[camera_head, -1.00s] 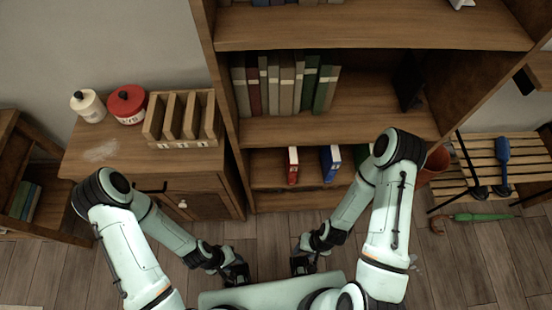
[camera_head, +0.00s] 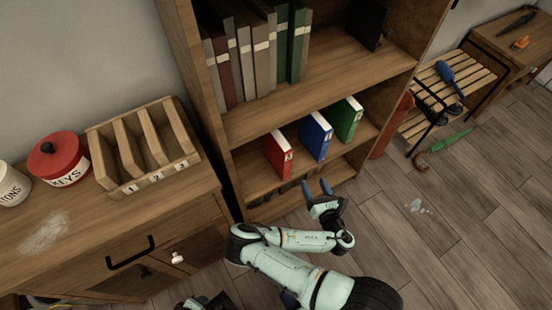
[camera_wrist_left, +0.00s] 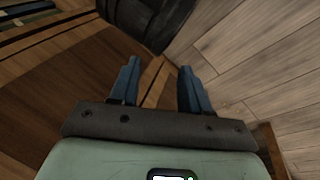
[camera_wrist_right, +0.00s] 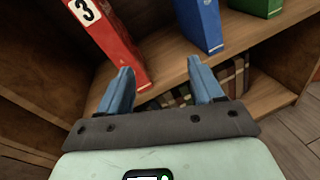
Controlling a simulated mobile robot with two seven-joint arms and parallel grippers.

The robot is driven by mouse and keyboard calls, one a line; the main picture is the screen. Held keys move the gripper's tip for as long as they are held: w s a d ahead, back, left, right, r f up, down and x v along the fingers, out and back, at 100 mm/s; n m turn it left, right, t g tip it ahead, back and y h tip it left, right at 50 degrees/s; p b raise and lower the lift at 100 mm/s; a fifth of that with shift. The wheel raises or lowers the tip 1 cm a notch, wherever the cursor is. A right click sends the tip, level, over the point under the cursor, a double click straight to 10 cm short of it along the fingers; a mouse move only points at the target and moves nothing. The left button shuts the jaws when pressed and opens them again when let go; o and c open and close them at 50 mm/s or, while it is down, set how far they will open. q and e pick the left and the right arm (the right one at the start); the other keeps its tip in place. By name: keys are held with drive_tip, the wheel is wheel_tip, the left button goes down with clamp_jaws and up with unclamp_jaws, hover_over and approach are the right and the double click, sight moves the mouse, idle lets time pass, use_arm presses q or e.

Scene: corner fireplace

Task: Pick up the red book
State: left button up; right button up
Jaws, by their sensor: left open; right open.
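The red book (camera_head: 279,154) stands upright on a lower shelf of the bookcase, left of a blue book (camera_head: 315,137) and a green book (camera_head: 345,119). In the right wrist view the red book (camera_wrist_right: 108,38) is at upper left with a "3" label on its spine. My right gripper (camera_head: 318,188) is open and empty, in front of the shelf, below and to the right of the red book, apart from it. In the left wrist view my left gripper (camera_wrist_left: 158,82) is open and empty, pointing at wooden surfaces. In the head view it is mostly cut off at the bottom edge.
A shelf above holds several upright books (camera_head: 240,60). A cabinet at left bears a wooden sorter (camera_head: 140,150) and a red canister (camera_head: 60,160). A slatted bench (camera_head: 455,85) stands at right, with a green umbrella (camera_head: 448,141) on the floor. The right floor is mostly clear.

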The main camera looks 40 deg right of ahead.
sight(287, 168)
drive_tip(key=w+a+n+y, duration=0.1)
drive_tip(key=w, duration=0.2)
drive_tip(key=w+a+r+n+t+y+b, duration=0.1)
drive_tip(key=w+n, duration=0.1)
drive_tip(key=w, duration=0.2)
drive_tip(key=w+a+n+t+y+b, duration=0.1)
drive_tip(key=w+n, duration=0.1)
drive_tip(key=w, duration=0.2)
drive_tip(key=shift+a+r, duration=0.3)
drive_tip(key=shift+r, duration=0.05)
drive_tip(key=shift+w, duration=0.2)
drive_tip(key=w, duration=0.2)
drive_tip(key=w+d+b, duration=0.1)
drive_tip(key=w, duration=0.1)
drive_tip(key=shift+w+f+b, duration=0.15)
drive_tip(key=shift+f+b, duration=0.05)
drive_tip(key=shift+b, duration=0.1)
use_arm(q)
wheel_tip(287, 168, down, 6)
drive_tip(key=a, duration=0.3)
drive_tip(key=shift+w, duration=0.2)
use_arm(e)
drive_tip(key=shift+w+r, duration=0.1)
drive_tip(key=shift+w, duration=0.2)
use_arm(q)
drive_tip(key=shift+r, duration=0.1)
use_arm(e)
drive_tip(key=shift+c, duration=0.3)
drive_tip(key=c, duration=1.1)
